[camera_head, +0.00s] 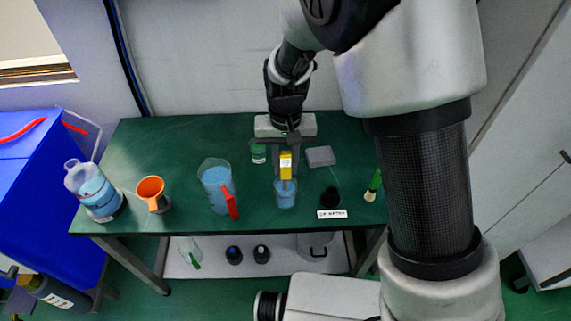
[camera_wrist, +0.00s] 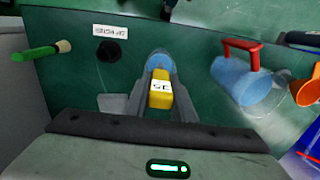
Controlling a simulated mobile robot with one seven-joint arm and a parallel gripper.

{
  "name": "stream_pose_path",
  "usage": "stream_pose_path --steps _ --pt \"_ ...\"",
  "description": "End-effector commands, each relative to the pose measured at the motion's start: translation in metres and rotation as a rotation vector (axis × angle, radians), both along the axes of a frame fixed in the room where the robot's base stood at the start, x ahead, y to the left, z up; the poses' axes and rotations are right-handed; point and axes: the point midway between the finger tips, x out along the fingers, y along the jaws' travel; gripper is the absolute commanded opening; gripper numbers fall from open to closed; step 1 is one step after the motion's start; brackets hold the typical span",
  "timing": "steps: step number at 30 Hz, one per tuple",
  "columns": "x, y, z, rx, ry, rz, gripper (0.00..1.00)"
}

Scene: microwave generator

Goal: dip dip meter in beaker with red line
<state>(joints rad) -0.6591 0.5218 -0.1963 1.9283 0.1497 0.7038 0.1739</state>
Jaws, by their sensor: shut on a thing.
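My gripper (camera_head: 286,172) points down over the table, shut on the yellow dip meter (camera_head: 286,160), which has a small display. The meter also shows between the fingers in the wrist view (camera_wrist: 160,90). A small beaker with blue liquid (camera_head: 286,196) stands directly below the meter. It is partly hidden behind the meter in the wrist view (camera_wrist: 159,60). The meter's lower end is at the beaker's mouth; I cannot tell whether it touches the liquid. No red line on this beaker can be made out.
A larger blue-filled jug with a red handle (camera_head: 215,188) stands to the left.

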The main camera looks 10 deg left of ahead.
Motion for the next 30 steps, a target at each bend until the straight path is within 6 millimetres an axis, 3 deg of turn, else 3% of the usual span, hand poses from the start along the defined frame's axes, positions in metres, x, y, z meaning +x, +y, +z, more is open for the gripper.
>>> stream_pose_path --steps 24,30 --pt "0.0 0.0 0.069 0.0 -0.001 0.0 0.0" --pt "0.0 0.0 0.073 0.0 -0.001 0.0 0.0"
